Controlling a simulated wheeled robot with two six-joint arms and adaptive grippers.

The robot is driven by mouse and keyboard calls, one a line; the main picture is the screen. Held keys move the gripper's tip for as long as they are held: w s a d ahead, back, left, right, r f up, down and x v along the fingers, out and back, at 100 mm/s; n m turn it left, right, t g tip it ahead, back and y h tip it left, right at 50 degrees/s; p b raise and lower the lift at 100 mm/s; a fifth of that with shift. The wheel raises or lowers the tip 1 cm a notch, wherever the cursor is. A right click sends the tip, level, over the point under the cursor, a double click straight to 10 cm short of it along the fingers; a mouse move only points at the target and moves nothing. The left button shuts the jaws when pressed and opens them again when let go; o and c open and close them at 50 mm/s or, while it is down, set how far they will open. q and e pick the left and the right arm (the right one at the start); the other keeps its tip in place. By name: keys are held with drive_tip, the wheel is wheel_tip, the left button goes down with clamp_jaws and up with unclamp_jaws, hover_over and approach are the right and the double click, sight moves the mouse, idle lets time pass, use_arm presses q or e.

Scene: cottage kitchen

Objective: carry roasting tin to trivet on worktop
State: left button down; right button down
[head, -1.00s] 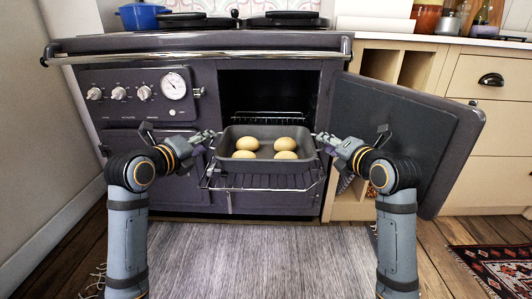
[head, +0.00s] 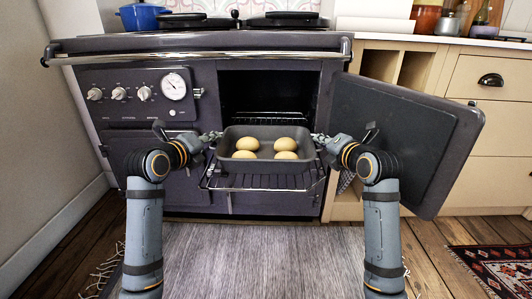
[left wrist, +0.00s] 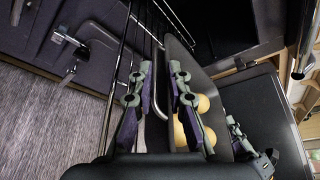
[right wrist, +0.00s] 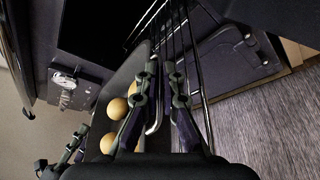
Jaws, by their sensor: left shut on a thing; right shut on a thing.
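The dark roasting tin (head: 268,162) holds several round, pale buns (head: 284,144) and sits level in front of the open oven, over the pulled-out wire rack (head: 262,182). I cannot tell whether it touches the rack. My left gripper (head: 212,140) is shut on the tin's left end, and my right gripper (head: 321,140) is shut on its right end. The tin's side also shows in the left wrist view (left wrist: 206,84) and the right wrist view (right wrist: 124,78). I cannot make out a trivet.
The oven door (head: 395,135) stands wide open on the right, close to my right arm. The pale worktop (head: 440,38) runs right of the stove. A blue pot (head: 140,16) stands at the back left. A grey rug (head: 255,255) covers the floor in front.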

use_arm(q)
drive_tip(key=shift+d+r, duration=0.1)
use_arm(e)
drive_tip(key=shift+a, duration=0.15)
idle(0.3)
